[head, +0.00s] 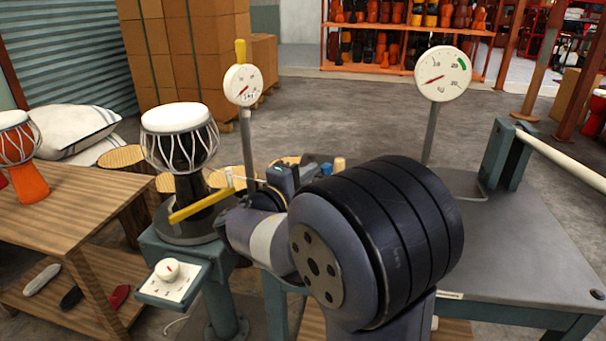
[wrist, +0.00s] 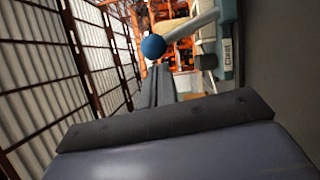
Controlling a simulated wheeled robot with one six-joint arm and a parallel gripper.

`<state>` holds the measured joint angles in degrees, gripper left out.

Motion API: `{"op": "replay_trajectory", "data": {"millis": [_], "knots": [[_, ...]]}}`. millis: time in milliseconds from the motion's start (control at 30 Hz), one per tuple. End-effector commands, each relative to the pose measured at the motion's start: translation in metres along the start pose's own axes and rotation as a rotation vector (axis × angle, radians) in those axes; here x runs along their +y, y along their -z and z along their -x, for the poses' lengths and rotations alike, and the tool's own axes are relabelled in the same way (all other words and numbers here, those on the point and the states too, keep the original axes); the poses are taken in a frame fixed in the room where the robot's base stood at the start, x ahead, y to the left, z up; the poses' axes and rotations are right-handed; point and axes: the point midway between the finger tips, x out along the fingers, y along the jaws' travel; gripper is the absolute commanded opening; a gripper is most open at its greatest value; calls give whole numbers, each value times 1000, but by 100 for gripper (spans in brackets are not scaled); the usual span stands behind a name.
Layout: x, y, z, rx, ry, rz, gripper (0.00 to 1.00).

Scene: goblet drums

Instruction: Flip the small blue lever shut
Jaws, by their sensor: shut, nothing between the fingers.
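The small lever shows in the wrist view as a blue ball knob (wrist: 153,46) on a pale rod (wrist: 190,27). The rod runs up and to the right toward a teal body (wrist: 227,62) with a white label that seems to read "Cleat". My gripper (wrist: 158,70) is shut and empty, its dark fingers together just below the ball in the picture. I cannot tell whether they touch it. In the head view my arm hides most of the bench spot around the gripper, and the lever cannot be made out clearly there.
A goblet drum (head: 180,125) stands on a teal stand at left, with a yellow bar (head: 200,206) beside it. Two dial gauges, one left (head: 243,86) and one right (head: 443,74), rise behind my arm. The grey bench top (head: 520,245) is clear at right.

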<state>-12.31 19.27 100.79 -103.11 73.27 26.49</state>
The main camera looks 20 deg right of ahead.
Motion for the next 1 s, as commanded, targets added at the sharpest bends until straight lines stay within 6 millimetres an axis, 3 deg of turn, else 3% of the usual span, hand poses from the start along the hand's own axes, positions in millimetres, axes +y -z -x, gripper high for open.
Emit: {"op": "replay_trajectory", "data": {"millis": [1000], "knots": [[7, -13, -5, -2, 66, -163, 0]]}}
